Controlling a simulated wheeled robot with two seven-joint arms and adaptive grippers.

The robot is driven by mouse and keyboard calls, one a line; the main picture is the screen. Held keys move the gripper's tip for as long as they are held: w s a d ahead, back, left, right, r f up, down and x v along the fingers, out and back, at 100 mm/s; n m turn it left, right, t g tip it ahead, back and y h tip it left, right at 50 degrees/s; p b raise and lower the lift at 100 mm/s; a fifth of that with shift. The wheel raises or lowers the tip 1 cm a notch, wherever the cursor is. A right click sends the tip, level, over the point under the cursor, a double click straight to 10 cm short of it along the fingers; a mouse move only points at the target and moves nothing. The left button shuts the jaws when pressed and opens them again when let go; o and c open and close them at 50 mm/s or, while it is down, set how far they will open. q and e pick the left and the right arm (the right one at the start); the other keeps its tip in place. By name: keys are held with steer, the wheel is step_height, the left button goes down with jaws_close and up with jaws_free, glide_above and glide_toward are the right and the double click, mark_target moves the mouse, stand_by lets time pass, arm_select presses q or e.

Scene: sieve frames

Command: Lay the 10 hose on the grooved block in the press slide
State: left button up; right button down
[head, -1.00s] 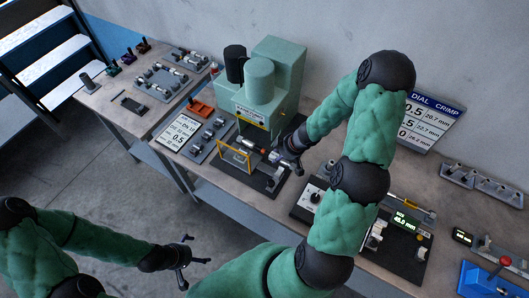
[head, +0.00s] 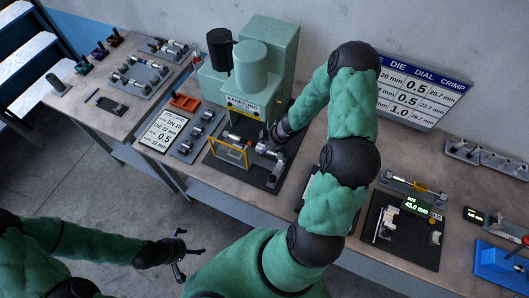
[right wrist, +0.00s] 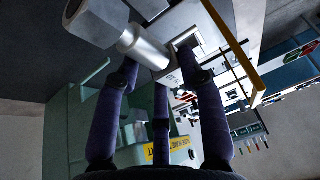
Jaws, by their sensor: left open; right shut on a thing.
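My right gripper (head: 272,149) is at the front of the green press (head: 265,75), beside its yellow-framed guard (head: 229,152). In the right wrist view its dark fingers (right wrist: 158,65) are shut on a hose's silver metal end (right wrist: 146,46) with a hex part. In the head view, the hose (head: 236,138) runs left from the gripper, over the press's dark slide area. The grooved block is too small and covered to make out; I cannot tell whether the hose touches it. My left gripper (head: 180,256) is open and empty, low in front of the bench.
Left of the press are a die sign (head: 163,131), a tray of fittings (head: 197,135) and an orange holder (head: 186,102). Farther left is a rack of hoses (head: 140,80). Right of my right arm is a gauge board (head: 400,235) with a readout.

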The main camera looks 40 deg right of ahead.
mark_target(266, 162)
step_height(266, 162, down, 3)
steer(key=shift+b, duration=0.7)
steer(key=shift+f+b, duration=1.1)
steer(key=shift+f, duration=0.3)
steer(key=shift+s, duration=0.1)
steer(key=shift+f, duration=0.55)
steer(key=c, duration=0.7)
jaws_free()
